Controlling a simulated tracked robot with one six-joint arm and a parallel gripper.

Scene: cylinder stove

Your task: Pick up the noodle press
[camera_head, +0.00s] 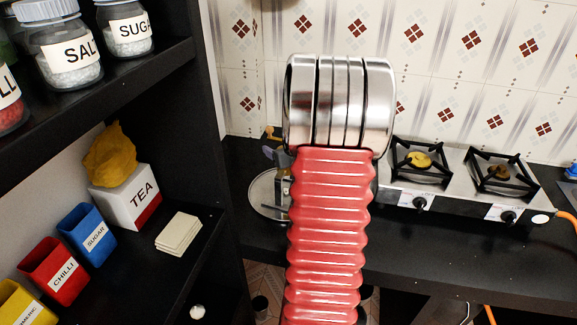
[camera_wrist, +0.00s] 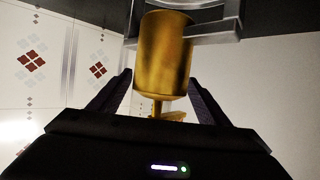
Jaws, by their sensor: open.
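A brass-coloured cylinder with a thin stem and a small crosspiece, which looks like the noodle press (camera_wrist: 165,55), shows in the wrist view. My gripper (camera_wrist: 160,76) is open, with one dark finger on each side of the cylinder. Gaps show between the fingers and the lower part of the press, and I cannot tell whether either finger touches it. In the head view, my red ribbed arm with its metal end hides most of the gripper and the press. A small brownish piece shows left of the metal end, too small to identify.
A grey metal piece (camera_wrist: 215,32) crosses the upper part of the press. In the head view, a two-burner stove (camera_head: 455,185) stands on the black counter (camera_head: 450,245) at right. A round metal lid or plate (camera_head: 268,195) lies left of my arm. Shelves with jars and containers fill the left.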

